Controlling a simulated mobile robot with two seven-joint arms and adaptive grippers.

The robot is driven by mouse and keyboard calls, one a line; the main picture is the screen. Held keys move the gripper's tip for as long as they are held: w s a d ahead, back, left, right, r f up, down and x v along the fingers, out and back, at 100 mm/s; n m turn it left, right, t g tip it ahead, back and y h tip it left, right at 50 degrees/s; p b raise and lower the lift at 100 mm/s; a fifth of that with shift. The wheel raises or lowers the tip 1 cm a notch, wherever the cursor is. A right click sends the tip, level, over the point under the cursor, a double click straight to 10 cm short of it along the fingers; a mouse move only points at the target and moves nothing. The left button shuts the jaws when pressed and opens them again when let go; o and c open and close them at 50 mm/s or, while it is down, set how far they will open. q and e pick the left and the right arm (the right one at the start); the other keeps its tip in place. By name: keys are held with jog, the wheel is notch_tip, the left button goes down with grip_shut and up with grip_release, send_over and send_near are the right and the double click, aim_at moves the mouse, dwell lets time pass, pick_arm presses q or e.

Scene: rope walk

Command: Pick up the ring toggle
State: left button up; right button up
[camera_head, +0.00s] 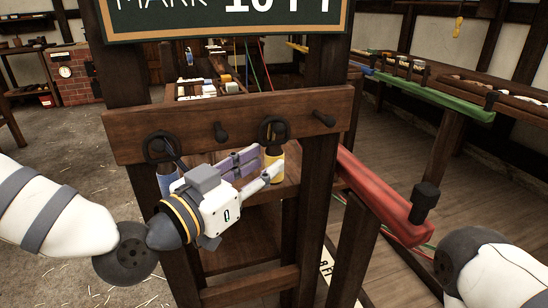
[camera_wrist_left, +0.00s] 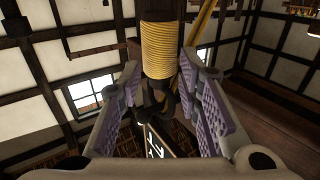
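A black ring (camera_head: 273,131) hangs on a peg of the wooden rail, with a yellow handle (camera_head: 273,160) below it. In the left wrist view the yellow handle (camera_wrist_left: 166,52) looks ribbed or cord-wound, with dark hook-like parts (camera_wrist_left: 163,100) beside its end. My left gripper (camera_head: 266,163) is open, its purple-padded fingers pointing at the handle from the left front. In the left wrist view the gripper (camera_wrist_left: 163,108) has the handle in line with the gap between its fingers. Contact cannot be told. My right gripper is not in view; only my right arm shows at lower right.
Another black ring (camera_head: 161,147) hangs on the left peg, with a blue part (camera_head: 168,183) below it. Two bare pegs stick out of the rail (camera_head: 122,133). A chalkboard (camera_head: 225,20) is above. A red beam (camera_head: 372,190) runs out at right, with a dark post (camera_head: 424,202).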

pick_arm(q)
jog(key=shift+x, duration=0.9)
grip_shut()
